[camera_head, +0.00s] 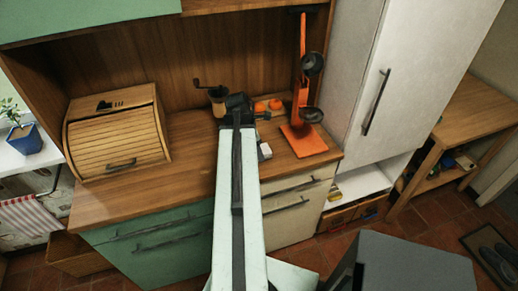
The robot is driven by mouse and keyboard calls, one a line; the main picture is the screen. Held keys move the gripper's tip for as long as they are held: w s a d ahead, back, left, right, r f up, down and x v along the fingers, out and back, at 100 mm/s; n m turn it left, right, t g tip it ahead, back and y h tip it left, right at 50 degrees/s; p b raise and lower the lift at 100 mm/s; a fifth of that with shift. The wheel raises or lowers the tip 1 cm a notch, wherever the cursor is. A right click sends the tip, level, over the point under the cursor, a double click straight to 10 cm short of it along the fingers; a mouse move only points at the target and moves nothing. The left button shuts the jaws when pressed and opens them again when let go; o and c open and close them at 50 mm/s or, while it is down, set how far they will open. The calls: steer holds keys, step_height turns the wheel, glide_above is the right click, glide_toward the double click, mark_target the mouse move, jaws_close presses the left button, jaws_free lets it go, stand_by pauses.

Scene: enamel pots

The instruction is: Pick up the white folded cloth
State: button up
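My arm reaches forward over the wooden counter, and my gripper (240,103) is at its far dark end. The fingers are too small and too blocked by the arm to show whether they are open or shut. A small white item (265,151) shows on the counter just right of the arm. It may be the white folded cloth, partly hidden by the arm, but I cannot tell for sure. My gripper appears beyond it, close to the coffee grinder.
A wooden bread box (117,135) stands at the left of the counter (130,199). A coffee grinder (216,98), orange fruits (268,105) and an orange stand with dark pans (302,85) are at the back. A tall white cabinet (410,70) bounds the right. The front-left counter is clear.

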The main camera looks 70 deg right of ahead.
step_height(320, 180, up, 10)
steer(key=p, duration=0.9)
steer(key=shift+p, duration=0.4)
